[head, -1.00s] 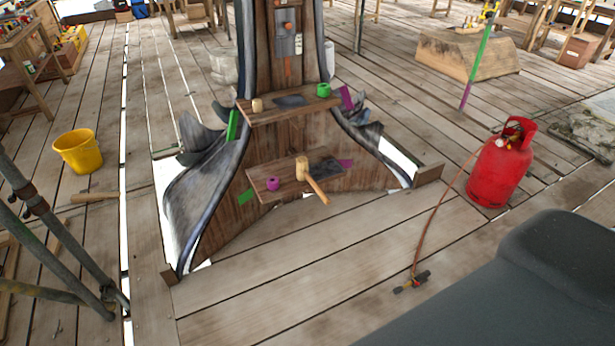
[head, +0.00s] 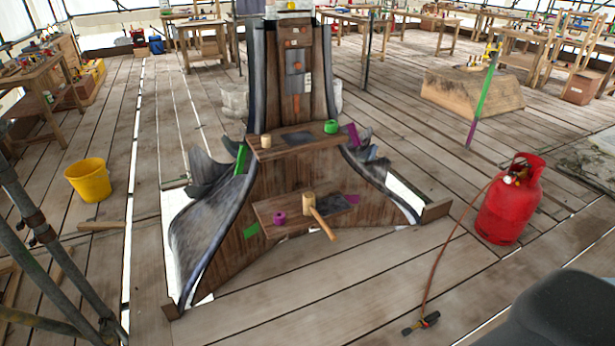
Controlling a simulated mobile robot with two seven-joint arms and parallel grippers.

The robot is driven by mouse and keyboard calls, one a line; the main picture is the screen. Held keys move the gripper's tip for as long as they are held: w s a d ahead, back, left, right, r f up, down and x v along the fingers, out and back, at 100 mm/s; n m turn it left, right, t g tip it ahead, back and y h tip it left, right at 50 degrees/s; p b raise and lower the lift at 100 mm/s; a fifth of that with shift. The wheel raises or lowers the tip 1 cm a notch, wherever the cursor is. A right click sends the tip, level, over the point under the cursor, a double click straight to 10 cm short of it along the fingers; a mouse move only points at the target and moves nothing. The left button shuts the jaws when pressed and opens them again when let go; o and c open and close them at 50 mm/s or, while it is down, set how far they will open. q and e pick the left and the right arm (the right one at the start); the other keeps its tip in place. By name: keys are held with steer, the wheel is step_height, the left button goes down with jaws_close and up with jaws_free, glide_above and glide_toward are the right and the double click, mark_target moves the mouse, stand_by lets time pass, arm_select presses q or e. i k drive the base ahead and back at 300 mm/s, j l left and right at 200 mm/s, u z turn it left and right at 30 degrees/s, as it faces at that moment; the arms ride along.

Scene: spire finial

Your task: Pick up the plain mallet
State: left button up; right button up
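A mallet (head: 310,203) with a pale wooden head lies on the lower wooden shelf (head: 268,216) of the spire structure. Its orange-brown handle (head: 323,224) sticks out over the shelf's front edge. A purple roll-like object (head: 279,219) sits to its left on the same shelf. On the upper shelf (head: 325,142) are a small pale wooden cylinder (head: 266,142), which may be another mallet's head, and a green roll-like object (head: 331,127). Neither of my grippers is in view.
A red gas cylinder (head: 510,205) stands at right, its hose running to a torch (head: 421,324) on the floor. A yellow bucket (head: 88,181) and scaffold poles (head: 50,240) are at left. The plank floor (head: 330,290) before the structure is mostly clear.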

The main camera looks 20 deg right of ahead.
mark_target(309, 197)
steer(key=i+l+z, duration=0.15)
steer(key=i+z, duration=0.2)
steer(key=i, duration=0.7)
steer(key=i+j+z, duration=0.1)
steer(key=i+z, duration=0.2)
steer(key=i, duration=0.8)
